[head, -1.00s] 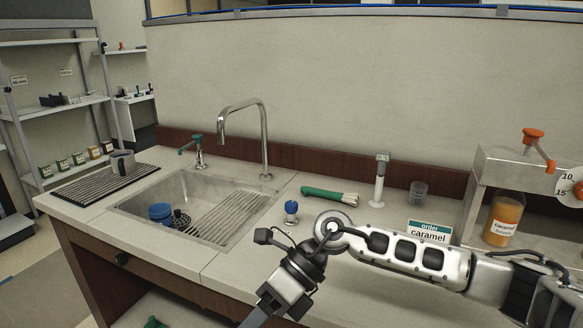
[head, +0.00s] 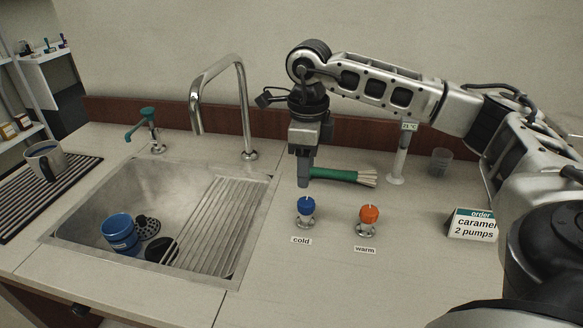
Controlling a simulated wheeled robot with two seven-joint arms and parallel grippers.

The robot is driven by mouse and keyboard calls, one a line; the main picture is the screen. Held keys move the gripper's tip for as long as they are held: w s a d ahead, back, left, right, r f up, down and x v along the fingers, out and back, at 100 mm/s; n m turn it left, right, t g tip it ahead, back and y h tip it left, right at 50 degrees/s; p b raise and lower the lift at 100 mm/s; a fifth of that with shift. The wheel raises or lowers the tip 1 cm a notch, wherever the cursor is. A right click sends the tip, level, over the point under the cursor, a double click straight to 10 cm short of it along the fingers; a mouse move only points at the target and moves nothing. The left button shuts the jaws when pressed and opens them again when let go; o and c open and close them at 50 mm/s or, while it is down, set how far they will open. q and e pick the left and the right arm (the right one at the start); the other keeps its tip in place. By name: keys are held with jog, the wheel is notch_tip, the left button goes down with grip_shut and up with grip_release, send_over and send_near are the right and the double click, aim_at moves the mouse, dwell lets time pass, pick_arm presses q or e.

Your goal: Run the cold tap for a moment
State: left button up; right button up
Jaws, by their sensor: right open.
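The cold tap (head: 306,212) is a short chrome knob with a blue top. It stands on the counter right of the sink, with a "cold" label (head: 301,240) in front. The tall chrome spout (head: 240,105) arches over the sink (head: 75,238), and no water shows from it. My right gripper (head: 304,184) points down just above and behind the blue knob, apart from it as far as I can see. It is open, though its fingers look nearly in line from here. My left gripper is not in view.
An orange-topped warm tap (head: 368,220) stands just right of the cold one. A green-handled brush (head: 345,176) lies behind, close to my right gripper. A thermometer post (head: 399,155), a glass (head: 440,161) and an order sign (head: 472,224) stand farther right. The front counter is clear.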

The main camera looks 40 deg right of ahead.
aim_at(307, 201)
jog(key=f+b, duration=0.2)
jog(key=f, duration=0.1)
jog(key=shift+s, duration=0.35)
notch_tip(307, 201, down, 5)
jog(key=b, duration=0.4)
jog(key=shift+f, duration=0.35)
jog(key=shift+c, duration=0.3)
jog(key=shift+w+r, duration=0.1)
jog(key=shift+r, duration=0.15)
jog(key=c, duration=0.5)
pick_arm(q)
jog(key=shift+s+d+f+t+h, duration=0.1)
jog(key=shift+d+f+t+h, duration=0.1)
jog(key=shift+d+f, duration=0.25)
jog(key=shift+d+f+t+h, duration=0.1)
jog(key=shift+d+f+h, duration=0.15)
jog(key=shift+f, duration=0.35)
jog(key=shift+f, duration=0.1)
pick_arm(e)
jog(key=shift+r, duration=0.15)
